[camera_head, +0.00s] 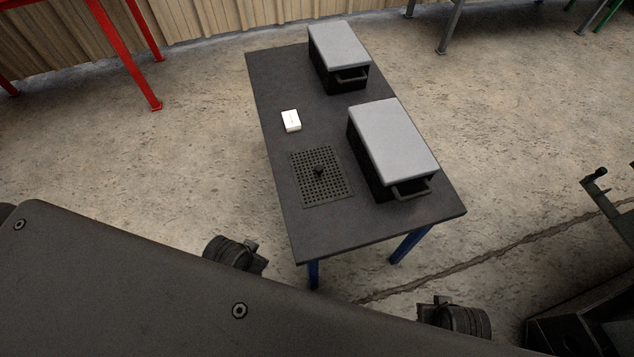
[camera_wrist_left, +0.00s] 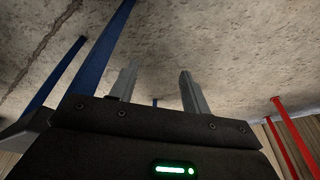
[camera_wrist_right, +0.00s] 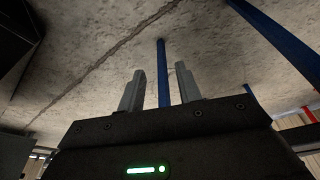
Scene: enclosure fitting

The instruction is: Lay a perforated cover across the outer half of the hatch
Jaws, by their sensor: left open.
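The perforated cover (camera_head: 335,187) is a dark square plate with a grid of holes and a small dark knob in its middle. It lies flat on the near left part of the dark table (camera_head: 283,88). I cannot make out a hatch for certain in any view. My left gripper (camera_wrist_left: 157,88) is open and empty in the left wrist view, with floor and blue table legs beyond it. My right gripper (camera_wrist_right: 158,82) is open and empty in the right wrist view, with a blue leg showing behind its fingers. Both grippers are away from the cover.
Two dark boxes with grey lids and front handles stand on the table's right side, one near (camera_head: 393,140) and one far (camera_head: 338,43). A small white box (camera_head: 291,121) lies beyond the cover. A red-legged frame (camera_head: 128,55) stands at far left. Floor around the table is open.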

